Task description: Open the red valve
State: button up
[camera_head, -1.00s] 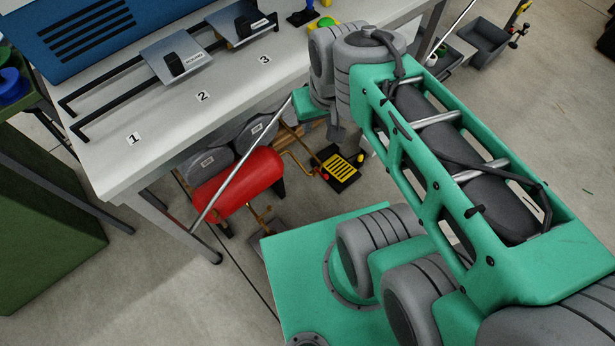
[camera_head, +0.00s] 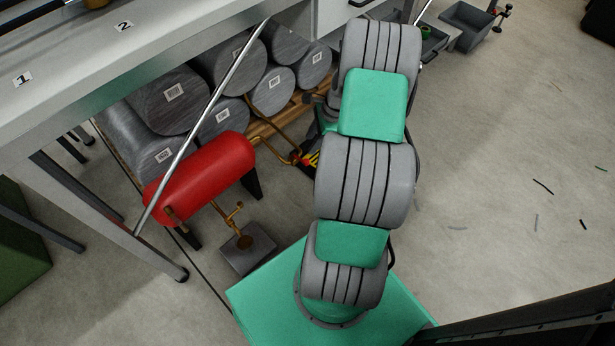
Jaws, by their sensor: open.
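A small red part (camera_head: 304,160), which looks like the red valve, shows at the end of a thin brass pipe (camera_head: 275,137) under the workbench. It is small, partly covered by my arm, and its handle position cannot be told. A red tank (camera_head: 203,175) lies to its left. My arm stands upright in the picture just right of the red part. My gripper is hidden behind my own arm links, so its distance from the valve cannot be told.
The white workbench (camera_head: 60,85) spans the upper left, with a diagonal metal rod (camera_head: 200,118) before the tank. Grey cylinders (camera_head: 167,98) lie behind on a wooden pallet. A grey block with brass fitting (camera_head: 247,250) stands on the floor.

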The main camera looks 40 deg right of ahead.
jog(key=m, duration=0.2)
send_near(307, 161)
jog(key=f, duration=0.2)
jog(key=b+x, duration=0.1)
jog(key=x, duration=0.1)
jog(key=b+x, duration=0.1)
jog(key=x, duration=0.1)
jog(key=b+x, duration=0.1)
jog(key=x, duration=0.2)
jog(key=shift+w+a+r, duration=0.2)
jog(key=shift+w+a, duration=0.05)
jog(key=shift+c, duration=0.3)
grip_shut()
